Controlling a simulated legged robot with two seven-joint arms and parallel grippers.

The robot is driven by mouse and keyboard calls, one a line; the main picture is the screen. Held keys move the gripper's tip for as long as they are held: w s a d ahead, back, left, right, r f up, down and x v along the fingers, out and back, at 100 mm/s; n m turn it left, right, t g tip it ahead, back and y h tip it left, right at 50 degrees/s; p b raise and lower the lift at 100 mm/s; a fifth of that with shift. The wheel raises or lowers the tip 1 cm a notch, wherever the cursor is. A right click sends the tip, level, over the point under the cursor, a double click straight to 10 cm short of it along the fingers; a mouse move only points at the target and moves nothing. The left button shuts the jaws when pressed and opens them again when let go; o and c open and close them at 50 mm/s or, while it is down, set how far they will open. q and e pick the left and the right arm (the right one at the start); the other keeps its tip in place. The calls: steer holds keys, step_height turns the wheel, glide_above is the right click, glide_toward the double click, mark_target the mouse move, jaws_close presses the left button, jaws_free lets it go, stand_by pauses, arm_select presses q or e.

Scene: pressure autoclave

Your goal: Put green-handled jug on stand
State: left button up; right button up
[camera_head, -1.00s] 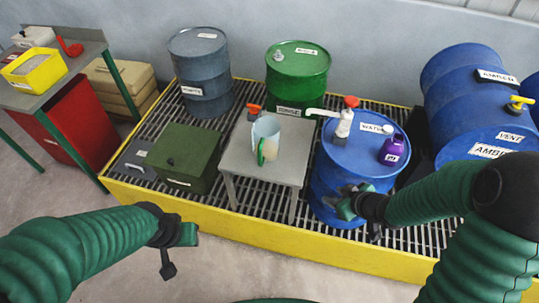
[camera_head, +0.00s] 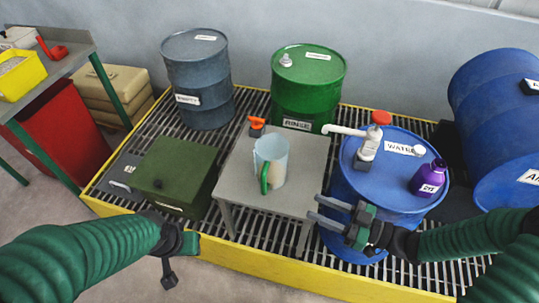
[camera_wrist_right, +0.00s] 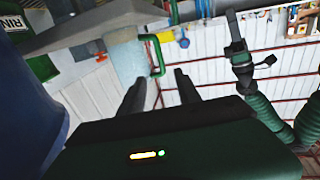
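The translucent pale-blue jug (camera_head: 276,158) stands upright on a small grey table (camera_head: 233,188), its green handle (camera_head: 265,178) facing me. The jug (camera_wrist_right: 127,64) and its handle (camera_wrist_right: 157,55) also show in the right wrist view, beyond the fingers. I cannot tell whether this table is the stand. My right gripper (camera_head: 316,207) is open and empty beside the table's front right corner, right of the jug and nearer to me, not touching it. My left gripper (camera_head: 172,262) hangs near the yellow edge at lower left, and its finger gap is unclear.
A green drum (camera_head: 307,90) is behind. A dark green box (camera_head: 172,170) is left. An orange-red item (camera_head: 257,125) lies behind the jug. The yellow-edged grating surrounds these.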

mark_target(264, 184)
steer(key=b+x, duration=0.2)
steer(key=x, duration=1)
steer(key=b+x, duration=0.1)
steer(key=x, duration=0.3)
steer(key=shift+f, duration=0.15)
steer(key=shift+w+a, duration=0.25)
steer(key=shift+a, duration=0.05)
steer(key=shift+c, duration=0.9)
jaws_close()
